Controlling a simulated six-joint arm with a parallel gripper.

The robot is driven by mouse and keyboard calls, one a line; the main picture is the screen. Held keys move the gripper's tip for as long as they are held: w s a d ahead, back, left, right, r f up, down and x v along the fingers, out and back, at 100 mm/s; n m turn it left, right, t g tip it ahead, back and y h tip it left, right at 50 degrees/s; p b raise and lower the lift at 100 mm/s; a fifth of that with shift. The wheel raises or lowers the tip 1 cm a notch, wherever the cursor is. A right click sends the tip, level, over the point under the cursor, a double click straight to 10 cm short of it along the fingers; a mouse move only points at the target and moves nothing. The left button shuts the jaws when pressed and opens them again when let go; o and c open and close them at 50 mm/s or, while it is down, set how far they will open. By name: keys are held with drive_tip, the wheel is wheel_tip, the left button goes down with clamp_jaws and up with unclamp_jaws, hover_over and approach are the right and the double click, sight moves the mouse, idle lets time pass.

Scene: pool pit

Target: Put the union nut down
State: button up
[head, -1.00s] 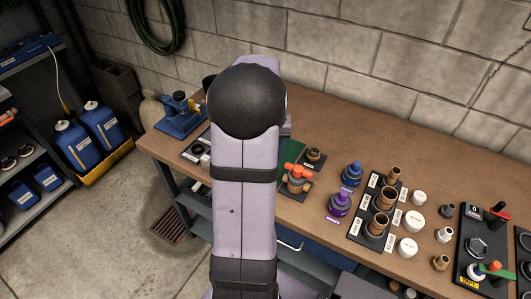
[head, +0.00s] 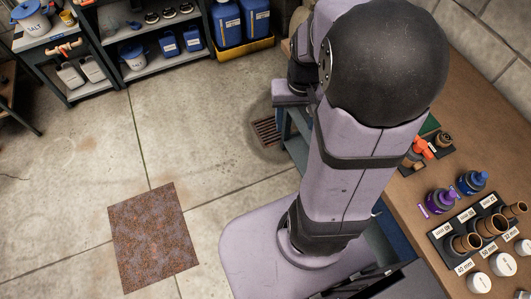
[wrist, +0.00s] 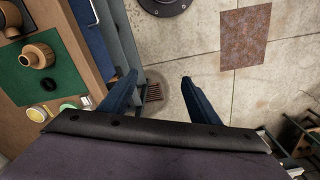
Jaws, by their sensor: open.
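My gripper (wrist: 159,82) is open in the wrist view, its two dark blue fingers apart. Nothing is held between them; bare floor and a drain grate show below. A brown round fitting (wrist: 37,55) with a short side stub sits on a green mat (wrist: 62,82) on the bench, to the left of the fingers and apart from them. I cannot tell whether this fitting includes the union nut. In the head view my arm hides much of the bench and the gripper's fingers do not show.
The workbench (head: 462,110) runs along the right, with an orange-handled valve (head: 422,148), purple and blue bottles (head: 441,200) and a rack of brown pipe fittings (head: 480,232). A rusty plate (head: 153,240) lies on the open floor. Shelves (head: 165,50) stand at the back.

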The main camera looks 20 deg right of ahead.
drive_tip(key=s+a+f+n, duration=0.1)
drive_tip(key=s+a+n, duration=0.3)
drive_tip(key=a, duration=0.7)
drive_tip(key=shift+s+f, duration=0.2)
drive_tip(key=shift+s, duration=0.5)
